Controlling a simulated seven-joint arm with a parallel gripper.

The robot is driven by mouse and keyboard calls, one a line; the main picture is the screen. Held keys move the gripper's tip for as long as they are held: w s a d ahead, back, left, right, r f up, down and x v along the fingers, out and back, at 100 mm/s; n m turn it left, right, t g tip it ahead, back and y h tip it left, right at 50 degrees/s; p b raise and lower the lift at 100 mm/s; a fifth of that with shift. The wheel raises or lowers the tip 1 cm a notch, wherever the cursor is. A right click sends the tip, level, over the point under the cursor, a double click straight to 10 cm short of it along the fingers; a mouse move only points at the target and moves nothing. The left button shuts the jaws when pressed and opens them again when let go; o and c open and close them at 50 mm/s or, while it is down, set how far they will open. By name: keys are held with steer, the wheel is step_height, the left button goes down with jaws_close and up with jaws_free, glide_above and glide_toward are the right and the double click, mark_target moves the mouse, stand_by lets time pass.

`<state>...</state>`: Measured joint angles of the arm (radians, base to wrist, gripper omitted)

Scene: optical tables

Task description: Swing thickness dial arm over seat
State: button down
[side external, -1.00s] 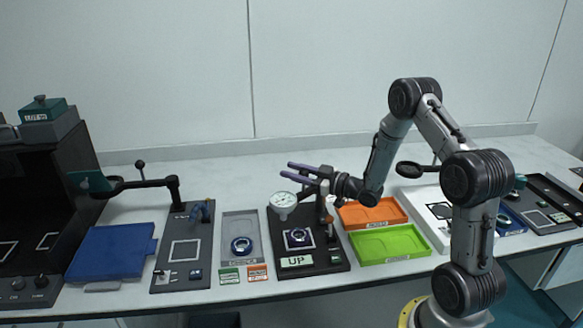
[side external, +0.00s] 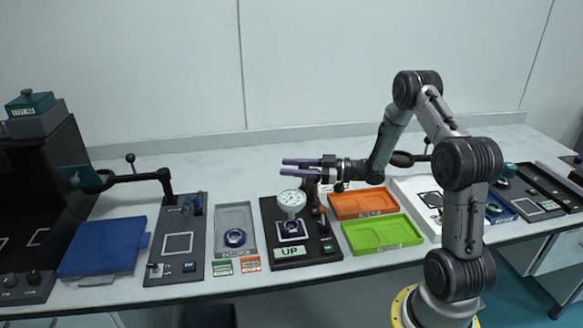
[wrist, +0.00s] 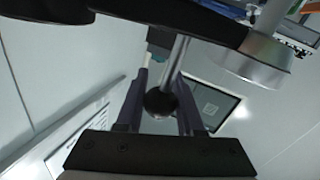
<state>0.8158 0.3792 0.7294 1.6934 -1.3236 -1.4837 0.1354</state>
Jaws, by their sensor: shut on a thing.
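The white-faced thickness dial (side external: 291,201) hangs from its dark arm on the black base (side external: 325,250) marked UP. In the side view it stands above the square seat (side external: 291,230), which holds a dark ring-like piece; the dial's lower end overlaps it. Exact alignment and any gap are unclear. My gripper (side external: 284,168) is level behind the dial, its purple fingers pointing left. In the wrist view, my gripper (wrist: 160,105) is shut on the black ball knob (wrist: 160,103) of a metal rod. The dial arm (wrist: 190,18) crosses above, with the silver dial housing (wrist: 253,62) at right.
Orange (side external: 362,197) and green (side external: 385,234) trays lie right of the base. A grey tray with a ring (side external: 234,237) lies left. Farther left are a dark plate with a post and swing arm (side external: 135,176) and a blue pad (side external: 103,245). The bench behind is clear.

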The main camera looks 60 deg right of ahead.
steer(key=c, duration=0.5)
jaws_free()
steer(key=shift+c, duration=0.2)
steer(key=shift+s+d, duration=0.1)
steer(key=shift+s, duration=0.05)
steer(key=v, duration=0.7)
steer(key=shift+s, duration=0.15)
steer(key=shift+r, duration=2.45)
